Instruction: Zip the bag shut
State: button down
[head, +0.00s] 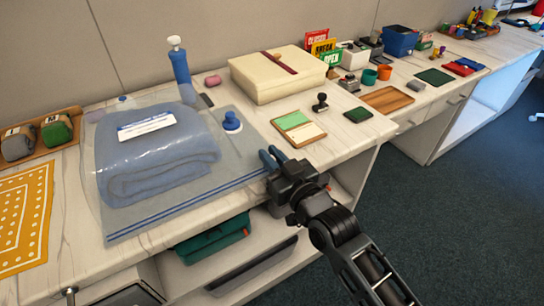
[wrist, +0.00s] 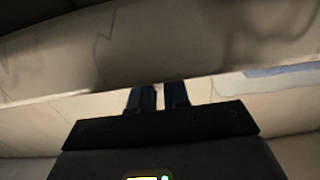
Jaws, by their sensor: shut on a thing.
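The clear bag (head: 175,206) lies flat on the counter with a folded blue towel (head: 155,160) and a white label inside. A double blue zip line (head: 190,193) runs along its near edge. My gripper (head: 269,158) is at the right end of this zip line, its blue fingers shut on the bag's zip end. The fingers hide the gripped part, so I cannot make out a slider. In the wrist view my gripper (wrist: 158,95) shows its two fingers close together at a pale edge.
A round blue knob (head: 232,122) sits at the bag's right side, and a blue pump bottle (head: 180,68) stands behind it. A cream box (head: 276,75) and a green-and-cream pad (head: 299,130) are to the right. A yellow cloth (head: 24,215) lies left. Open shelves are below the counter's front edge.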

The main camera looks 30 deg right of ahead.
jog(key=c, duration=1.2)
grip_release()
jog(key=shift+d, duration=0.15)
jog(key=shift+o, duration=0.2)
jog(key=s, duration=0.8)
jog(key=shift+b, duration=0.3)
jog(key=s+f+g, duration=0.2)
jog(key=s, duration=1.5)
jog(key=s+a+r, duration=0.1)
jog(key=s+r, duration=0.2)
jog(key=s, duration=0.4)
jog(key=s+a+r+g, duration=0.1)
jog(key=s+a+r, duration=0.1)
jog(key=s, duration=0.6)
jog(key=shift+r, duration=0.45)
